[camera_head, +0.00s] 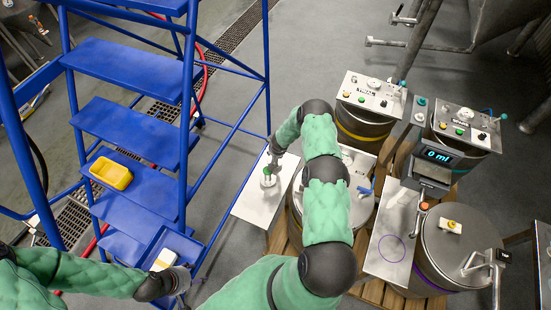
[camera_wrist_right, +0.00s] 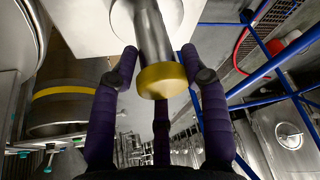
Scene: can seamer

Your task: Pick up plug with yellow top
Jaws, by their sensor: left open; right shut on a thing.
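The plug with yellow top (camera_wrist_right: 160,78) shows in the right wrist view as a grey metal cylinder with a yellow end. My right gripper's purple fingers (camera_wrist_right: 160,58) are shut around it near the yellow end. Another piece with a yellow knob (camera_head: 452,225) is on the lid of the right drum. My left gripper (camera_head: 182,277) is open, low at the left, beside the blue steps.
Blue steps (camera_head: 127,128) fill the left, with a yellow tray (camera_head: 111,173) and a white block (camera_head: 164,259) on them. The white table (camera_head: 245,205) stands next to several steel drums on a wooden pallet. A display (camera_head: 437,155) reads 0 ml. Grey floor lies behind.

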